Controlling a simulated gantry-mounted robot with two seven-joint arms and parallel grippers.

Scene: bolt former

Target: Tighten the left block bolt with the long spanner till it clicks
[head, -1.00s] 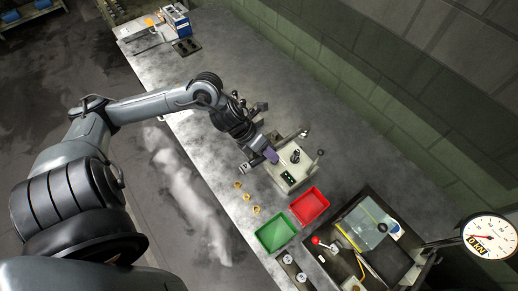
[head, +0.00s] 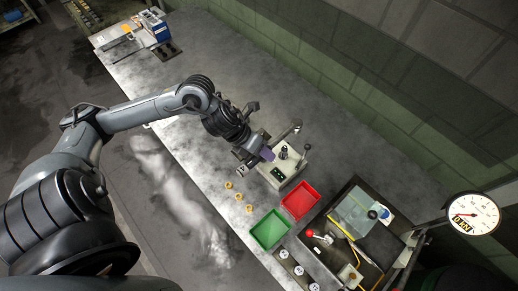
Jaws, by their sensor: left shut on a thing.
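My left gripper (head: 265,153) is at the left edge of a pale grey machine block (head: 289,171) on the bench. A small purple part shows at the end of my wrist, against the block. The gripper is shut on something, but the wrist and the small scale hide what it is. I cannot make out the long spanner or the left block bolt clearly. The block has a dark upright knob on top, a dark panel with green marks and thin levers around it. My right gripper is not in view.
Several brass pieces (head: 239,196) lie on the bench in front of the block. A green tray (head: 270,231) and a red tray (head: 301,201) stand to its right. Beyond is a framed station with a red-knobbed lever (head: 310,234) and a dial gauge (head: 473,214).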

